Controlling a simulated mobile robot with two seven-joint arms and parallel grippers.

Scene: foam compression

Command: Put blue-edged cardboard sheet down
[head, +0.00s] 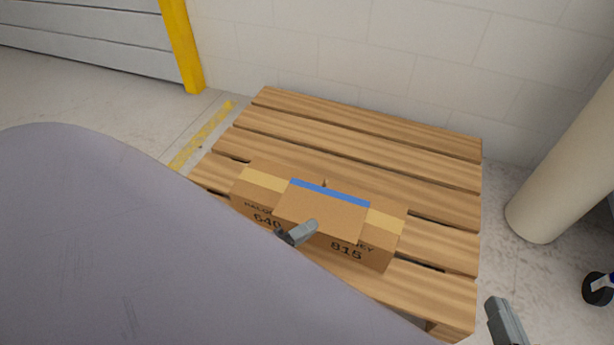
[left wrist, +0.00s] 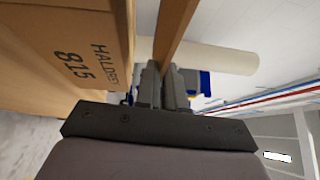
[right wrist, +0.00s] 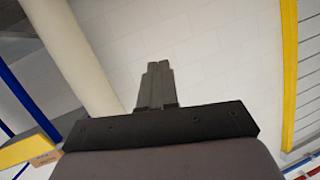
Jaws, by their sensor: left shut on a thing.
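My left gripper (head: 300,233) is shut on the sheet's near edge. In the left wrist view the sheet (left wrist: 175,30) is a thin brown strip between the closed fingers (left wrist: 166,86), with a gap between it and the box (left wrist: 75,45). My right gripper (right wrist: 156,85) is shut and empty, away from the box.
The box rests on a wooden slatted pallet (head: 350,137) with bare slats behind and to the right. A pale wall (head: 400,50) stands behind it. A round beige column (head: 565,165) rises at the right, and a yellow post (head: 181,45) at the back left.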

